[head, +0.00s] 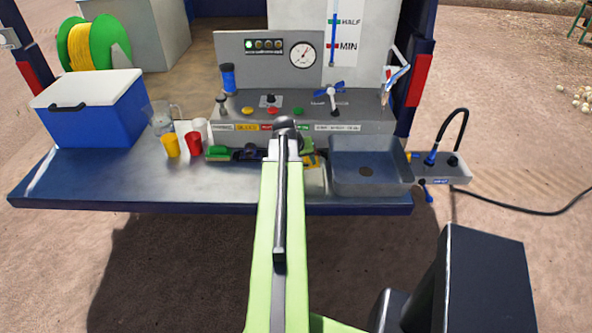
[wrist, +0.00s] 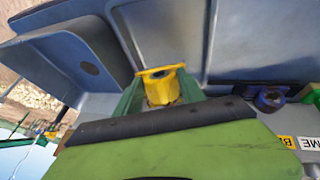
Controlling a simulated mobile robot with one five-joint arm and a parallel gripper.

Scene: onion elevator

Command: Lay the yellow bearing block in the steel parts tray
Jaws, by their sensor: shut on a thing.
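The yellow bearing block (wrist: 163,88) is held between the green fingers of my gripper (wrist: 160,84) in the wrist view, its flanged end with a dark hole showing. In the head view my arm hides most of the gripper, and a bit of yellow (head: 310,160) shows just right of the arm. A shallow, pale grey rimmed panel, which looks like the steel parts tray (wrist: 165,32), lies beyond the block in the wrist view. In the head view it appears between my arm and the sink (head: 314,182). I cannot tell the block's height above it.
A grey sink basin (head: 367,180) with a dark drain stands right of the tray. A control panel (head: 300,127) with knobs and a gauge rises behind. Red (head: 193,144) and yellow (head: 170,147) cups and a blue cooler (head: 95,118) stand left. The bench's front left (head: 150,190) is clear.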

